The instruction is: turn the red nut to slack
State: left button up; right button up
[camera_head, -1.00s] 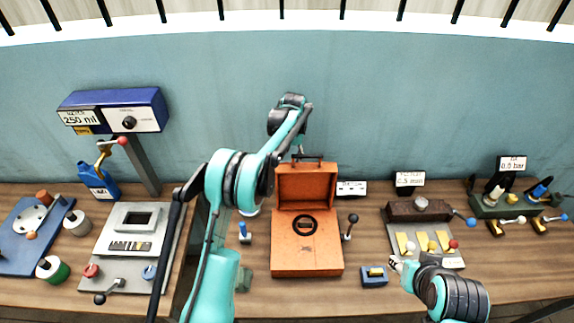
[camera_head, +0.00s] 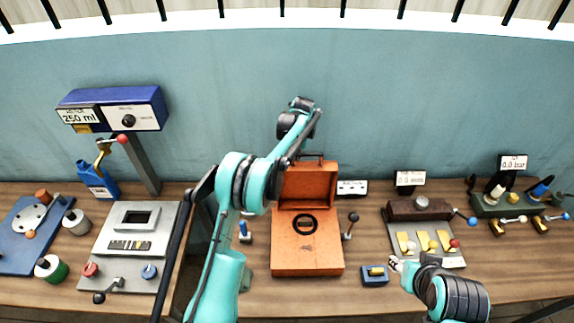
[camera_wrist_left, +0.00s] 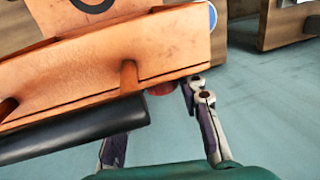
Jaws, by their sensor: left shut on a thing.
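The red nut (camera_wrist_left: 160,88) shows in the left wrist view as a small red round part at the edge of the orange case, partly hidden by the case and its black handle. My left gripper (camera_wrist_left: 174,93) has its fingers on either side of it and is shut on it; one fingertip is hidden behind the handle. In the head view my left arm arches up over the orange case (camera_head: 307,258), and its gripper is hidden there. My right gripper (camera_head: 395,264) is low at the right, beside the small blue block; its jaws are too small to judge.
The case's black handle (camera_wrist_left: 75,132) lies close to my left fingers. A black-knobbed lever (camera_head: 350,225) stands right of the case. The blue block (camera_head: 375,281) sits before the brown valve unit (camera_head: 418,210). A metering machine (camera_head: 110,109) stands at the left.

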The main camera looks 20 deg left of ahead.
pick_arm(q)
jog(key=o, duration=1.2)
jog(key=shift+c, duration=0.2)
notch_tip(320, 180, up, 12)
jog(key=d, duration=0.2)
jog(key=shift+w+d, duration=0.25)
jog(key=shift+w, duration=0.1)
jog(key=shift+f, duration=0.15)
